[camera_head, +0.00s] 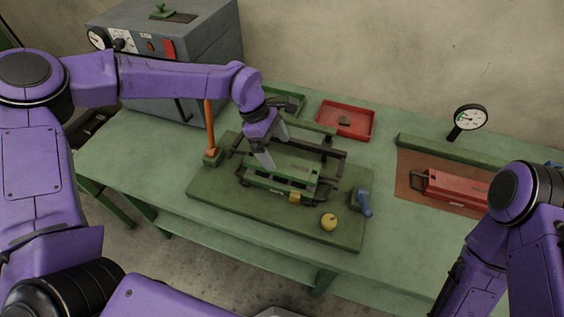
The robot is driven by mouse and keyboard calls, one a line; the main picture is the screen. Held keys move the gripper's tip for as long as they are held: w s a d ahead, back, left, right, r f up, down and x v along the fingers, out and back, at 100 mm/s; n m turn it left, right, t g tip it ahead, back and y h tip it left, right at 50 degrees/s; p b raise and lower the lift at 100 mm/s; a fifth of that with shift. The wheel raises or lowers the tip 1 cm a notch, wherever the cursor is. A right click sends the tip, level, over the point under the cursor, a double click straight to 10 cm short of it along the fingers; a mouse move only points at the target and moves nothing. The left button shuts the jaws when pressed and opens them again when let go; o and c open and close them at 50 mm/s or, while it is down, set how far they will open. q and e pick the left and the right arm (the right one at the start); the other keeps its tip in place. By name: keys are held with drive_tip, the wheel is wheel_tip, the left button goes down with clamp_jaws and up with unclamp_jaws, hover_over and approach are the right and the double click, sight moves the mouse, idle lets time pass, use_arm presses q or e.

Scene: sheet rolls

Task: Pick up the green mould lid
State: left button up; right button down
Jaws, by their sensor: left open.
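The green mould lid (282,177) is a long green block with slots on its top. It lies on the green board in the middle of the bench, by a dark metal frame (330,151). My left gripper (275,150) points down over the lid's back left part, its two grey fingers spread apart with nothing seen between them. The near finger's tip is at or just above the lid; I cannot tell whether it touches. My right arm is at the right edge, and its gripper is not visible.
An orange-handled tool (210,133) stands left of the lid. A yellow knob (329,222) and a blue tool (363,201) are at its right front. A red tray (346,119) lies behind, a red mould (455,187) and dial gauge (471,118) to the right. The bench's left front is clear.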

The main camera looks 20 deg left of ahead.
sight(282, 163)
use_arm(q)
drive_tip(key=x, duration=0.1)
drive_tip(key=p+x, duration=0.2)
drive_tip(key=x, duration=0.1)
drive_tip(key=shift+s+a+f, duration=0.1)
drive_tip(key=shift+a+f, duration=0.05)
drive_tip(key=shift+a, duration=0.1)
drive_tip(key=shift+d+f, duration=0.15)
drive_tip(key=shift+f, duration=0.2)
drive_tip(key=c, duration=1.5)
drive_tip(key=shift+r, duration=0.15)
drive_tip(key=c, duration=0.3)
